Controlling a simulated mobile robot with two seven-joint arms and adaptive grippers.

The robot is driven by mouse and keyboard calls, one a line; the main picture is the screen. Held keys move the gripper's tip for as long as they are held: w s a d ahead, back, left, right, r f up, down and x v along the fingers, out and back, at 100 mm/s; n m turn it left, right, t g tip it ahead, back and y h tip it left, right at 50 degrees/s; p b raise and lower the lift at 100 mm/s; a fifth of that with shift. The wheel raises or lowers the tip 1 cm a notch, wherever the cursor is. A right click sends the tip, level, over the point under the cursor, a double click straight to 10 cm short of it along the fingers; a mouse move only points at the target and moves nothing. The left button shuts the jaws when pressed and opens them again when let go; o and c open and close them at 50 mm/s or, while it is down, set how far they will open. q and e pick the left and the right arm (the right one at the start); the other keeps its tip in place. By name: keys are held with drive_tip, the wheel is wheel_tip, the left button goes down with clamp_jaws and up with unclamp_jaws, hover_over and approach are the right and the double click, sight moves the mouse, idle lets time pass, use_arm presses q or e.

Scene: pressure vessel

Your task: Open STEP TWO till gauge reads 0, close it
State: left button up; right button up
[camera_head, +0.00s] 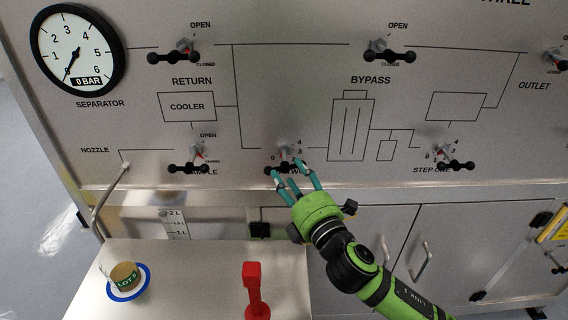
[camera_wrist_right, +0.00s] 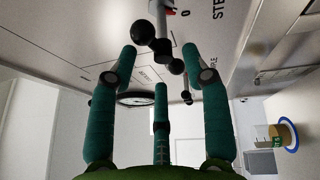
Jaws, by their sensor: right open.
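The separator gauge (camera_head: 78,50) at the upper left has its needle by the 0 and its window reads 0 BAR. The STEP TWO valve (camera_head: 286,152) sits low on the panel, its label mostly hidden by my fingers. My right gripper (camera_head: 294,172) is open at its handle. In the right wrist view the black ball-ended handle (camera_wrist_right: 160,45) shows beyond and between the fingertips of my right gripper (camera_wrist_right: 163,70); I cannot tell whether they touch. My left gripper is not in view.
Similar valves are STEP ONE (camera_head: 453,160), SAMPLE (camera_head: 192,160), RETURN (camera_head: 178,52) and BYPASS (camera_head: 386,52). Below the panel, a side table (camera_head: 190,290) bears a cup (camera_head: 124,276) on a blue-rimmed dish and a red upright object (camera_head: 254,290). Cabinet doors (camera_head: 460,240) stand at the right.

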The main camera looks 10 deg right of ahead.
sight(286, 169)
drive_tip(key=shift+p+x, duration=0.35)
drive_tip(key=shift+x, duration=1.55)
clamp_jaws()
drive_tip(key=m+b, duration=0.1)
drive_tip(key=b, duration=0.2)
drive_tip(key=shift+f+m+t, duration=0.3)
drive_tip(key=shift+m, duration=0.1)
drive_tip(key=shift+r+m+h, duration=0.2)
drive_tip(key=shift+m+h, duration=0.1)
drive_tip(key=shift+m, duration=0.1)
drive_tip(key=shift+r, duration=0.1)
unclamp_jaws()
drive_tip(key=shift+d, duration=0.1)
